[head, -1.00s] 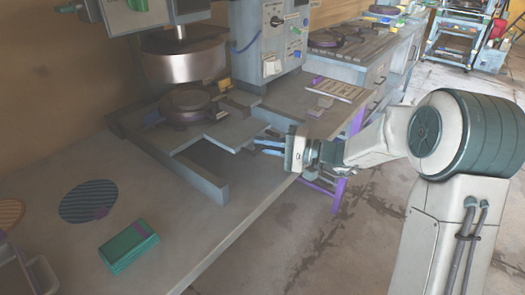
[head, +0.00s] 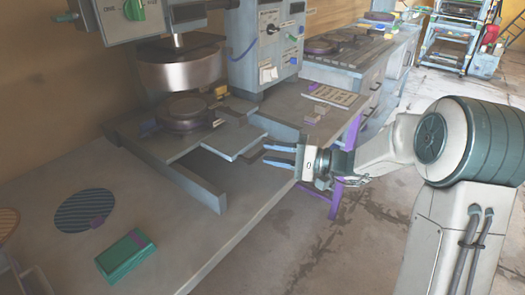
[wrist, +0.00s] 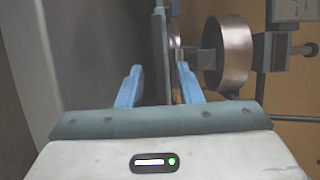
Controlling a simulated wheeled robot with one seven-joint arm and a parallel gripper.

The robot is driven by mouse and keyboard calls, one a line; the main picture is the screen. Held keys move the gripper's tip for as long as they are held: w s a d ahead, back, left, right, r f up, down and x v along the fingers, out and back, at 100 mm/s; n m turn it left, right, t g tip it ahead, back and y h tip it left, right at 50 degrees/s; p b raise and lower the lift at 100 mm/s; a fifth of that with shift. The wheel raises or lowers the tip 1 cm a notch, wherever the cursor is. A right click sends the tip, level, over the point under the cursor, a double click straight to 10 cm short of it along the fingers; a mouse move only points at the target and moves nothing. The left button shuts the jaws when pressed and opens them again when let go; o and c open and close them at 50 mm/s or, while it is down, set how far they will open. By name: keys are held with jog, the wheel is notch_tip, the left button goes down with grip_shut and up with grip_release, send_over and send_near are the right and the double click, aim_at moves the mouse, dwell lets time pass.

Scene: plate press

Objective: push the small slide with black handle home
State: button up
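The press (head: 185,70) stands on the bench at upper left, with a round dark lower plate (head: 187,110) under its shiny cylinder. A flat grey slide (head: 235,143) sticks out from the press toward my gripper. I cannot make out its black handle clearly. My gripper (head: 265,154) is just right of the slide's outer end, its blue fingers apart and pointing at the press, apparently empty. In the wrist view a thin plate edge (wrist: 162,50), seemingly the slide, runs up between the two finger directions (wrist: 158,70). Whether anything touches cannot be told.
A control box (head: 268,50) stands behind the slide. Small blocks (head: 316,112) and a slotted plate (head: 330,95) lie on the bench to the right. A green box (head: 125,258) and a striped disc (head: 84,211) lie at front left. Floor is open beyond the bench edge.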

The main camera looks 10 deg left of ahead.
jog(key=d, duration=1)
jog(key=shift+s, duration=0.45)
jog(key=s+r+n+g+h+p, duration=0.1)
jog(key=s+r+g+h+p, duration=0.15)
jog(key=s+h+p, duration=0.35)
jog(key=s+r+g+h+p, duration=0.1)
jog(key=s+r+h+p, duration=0.2)
jog(key=s, duration=0.4)
jog(key=s+d+r+t+h+p, duration=0.4)
jog(key=s+d+r+h+p, duration=0.5)
jog(key=d, duration=0.3)
jog(key=shift+d+r+t+p, duration=0.15)
jog(key=shift+r+t+p, duration=0.3)
jog(key=shift+p, duration=0.3)
